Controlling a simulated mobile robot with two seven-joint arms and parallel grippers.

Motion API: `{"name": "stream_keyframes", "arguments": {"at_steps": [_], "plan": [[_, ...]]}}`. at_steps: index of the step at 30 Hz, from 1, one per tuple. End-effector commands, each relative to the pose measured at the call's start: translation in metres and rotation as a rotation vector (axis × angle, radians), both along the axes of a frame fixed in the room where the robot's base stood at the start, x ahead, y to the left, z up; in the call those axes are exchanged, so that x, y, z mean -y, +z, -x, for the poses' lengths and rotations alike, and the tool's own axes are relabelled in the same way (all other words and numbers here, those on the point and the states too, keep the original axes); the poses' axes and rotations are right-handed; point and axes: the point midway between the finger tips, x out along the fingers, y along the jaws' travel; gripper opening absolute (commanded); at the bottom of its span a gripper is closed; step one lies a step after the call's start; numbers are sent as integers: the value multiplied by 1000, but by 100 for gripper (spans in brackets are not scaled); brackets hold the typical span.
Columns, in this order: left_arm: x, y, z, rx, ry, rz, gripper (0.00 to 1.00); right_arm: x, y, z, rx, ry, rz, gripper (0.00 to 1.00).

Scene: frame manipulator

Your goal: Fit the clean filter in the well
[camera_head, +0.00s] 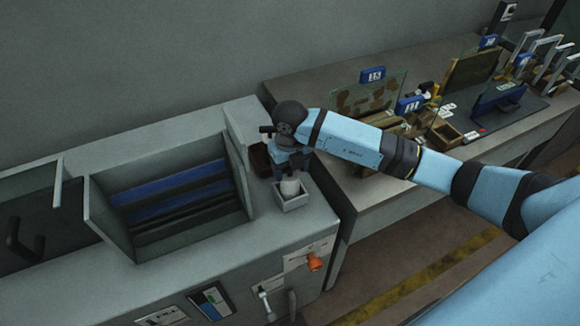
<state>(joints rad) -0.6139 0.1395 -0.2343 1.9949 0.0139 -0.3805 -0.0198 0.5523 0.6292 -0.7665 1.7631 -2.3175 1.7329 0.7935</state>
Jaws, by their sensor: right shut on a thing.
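My right gripper (289,177) points down at the right end of the grey machine and is shut on a white, cylinder-like filter (290,187). The filter is upright, its top hidden by the fingers. Its lower end is over or inside a small square light-grey open box (295,205), which looks like the well. I cannot tell how deep it sits or whether it touches the walls. My left gripper is not in view.
A wide bin with blue strips (172,188) is left of the small box. A dark brown container (260,160) stands just behind the gripper. An orange knob (314,262) and a white-handled lever (265,300) are on the machine's front. Beyond the gap, the right bench holds blue-tagged displays (372,74).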

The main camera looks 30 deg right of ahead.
Motion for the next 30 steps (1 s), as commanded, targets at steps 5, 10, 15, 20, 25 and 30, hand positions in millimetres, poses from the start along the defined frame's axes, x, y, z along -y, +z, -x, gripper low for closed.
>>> {"name": "stream_keyframes", "arguments": {"at_steps": [5, 10, 15, 20, 25, 30], "plan": [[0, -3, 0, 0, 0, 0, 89, 0, -4, 0, 0, 0, 0, 24], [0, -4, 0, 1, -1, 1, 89, 0, -5, 0, 1, 0, -1, 24], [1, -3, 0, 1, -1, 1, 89, 0, -5, 0, 0, 0, 0, 66], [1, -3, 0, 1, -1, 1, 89, 0, -5, 0, 0, 0, 0, 93], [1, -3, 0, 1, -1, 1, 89, 0, -5, 0, 0, 0, 0, 93], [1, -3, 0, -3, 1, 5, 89, 0, 0, -1, 1, 0, 0, 93]]}}
